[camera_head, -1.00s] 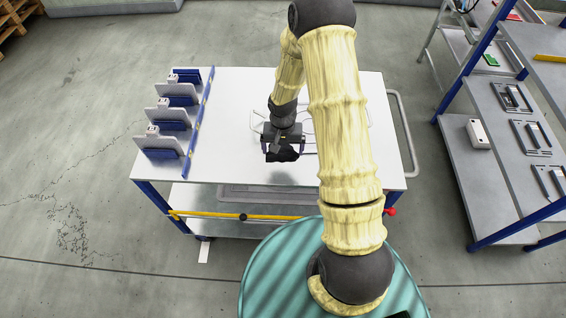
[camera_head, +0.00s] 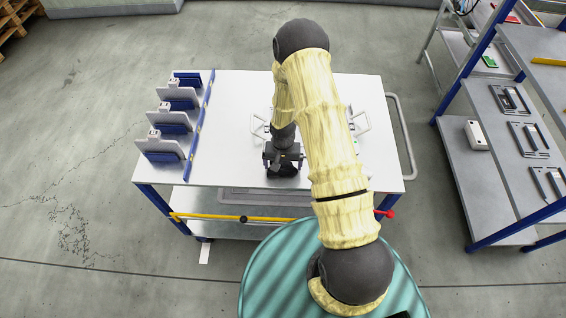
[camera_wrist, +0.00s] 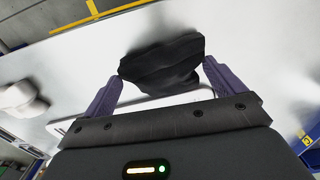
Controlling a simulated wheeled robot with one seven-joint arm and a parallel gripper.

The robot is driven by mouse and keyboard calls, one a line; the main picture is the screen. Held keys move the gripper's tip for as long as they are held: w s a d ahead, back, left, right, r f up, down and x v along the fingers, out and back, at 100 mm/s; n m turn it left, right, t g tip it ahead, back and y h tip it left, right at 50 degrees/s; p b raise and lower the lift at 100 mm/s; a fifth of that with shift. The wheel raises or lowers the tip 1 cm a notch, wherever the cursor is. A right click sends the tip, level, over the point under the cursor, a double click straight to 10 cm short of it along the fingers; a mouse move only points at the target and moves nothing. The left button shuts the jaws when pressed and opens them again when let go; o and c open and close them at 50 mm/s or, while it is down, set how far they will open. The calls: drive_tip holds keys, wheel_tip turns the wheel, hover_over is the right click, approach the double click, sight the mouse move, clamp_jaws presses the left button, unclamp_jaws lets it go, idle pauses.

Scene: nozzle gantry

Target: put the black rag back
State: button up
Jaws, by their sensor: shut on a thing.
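The black rag (camera_head: 284,170) is a small crumpled dark cloth at my gripper (camera_head: 284,163), over the front middle of the white-topped cart (camera_head: 235,100). In the wrist view the rag (camera_wrist: 162,66) is pinched between the two purple-grey fingers of my gripper (camera_wrist: 162,82), which is shut on it. I cannot tell whether the rag touches the cart top. A wire-handled tray or frame (camera_head: 258,127) shows behind my arm, mostly hidden.
Several grey plates with blue blocks (camera_head: 165,150) stand along the cart's left edge beside a blue rail (camera_head: 197,130). A teal drum top (camera_head: 275,270) is in front. Shelving (camera_head: 495,150) stands right. The cart's left middle is clear.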

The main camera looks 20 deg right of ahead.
sight(283, 166)
drive_tip(key=shift+f, duration=0.15)
drive_tip(key=shift+s, duration=0.2)
drive_tip(key=shift+f, duration=0.15)
drive_tip(key=o, duration=0.6)
drive_tip(key=shift+r, duration=0.2)
wheel_tip(283, 166, up, 12)
drive_tip(key=b, duration=0.3)
